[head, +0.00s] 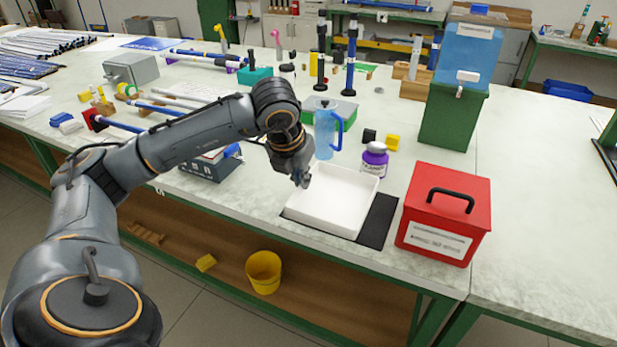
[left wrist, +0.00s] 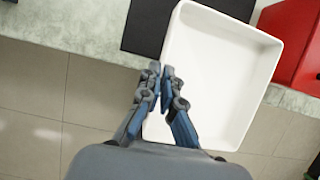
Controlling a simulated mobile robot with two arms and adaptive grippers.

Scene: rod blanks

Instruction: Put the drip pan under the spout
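The drip pan (head: 333,201) is a shallow white square tray near the front edge of the bench, over a dark mat (head: 378,222). It also shows in the left wrist view (left wrist: 218,75), skewed to the mat. My left gripper (head: 304,181) is at the pan's left wall; in the left wrist view its fingertips (left wrist: 161,70) are close together with the wall between them. Whether the pan is clear of the mat I cannot tell. The spout (head: 467,77) is a white tap low on a blue dispenser (head: 468,48), which stands on a green box (head: 452,116). My right gripper is not in view.
A red box (head: 443,215) with a black handle stands close right of the pan. A purple-labelled jar (head: 375,160) and a blue pitcher (head: 327,133) stand behind it. Bench space between the red and green boxes is clear. A yellow bucket (head: 264,272) is below.

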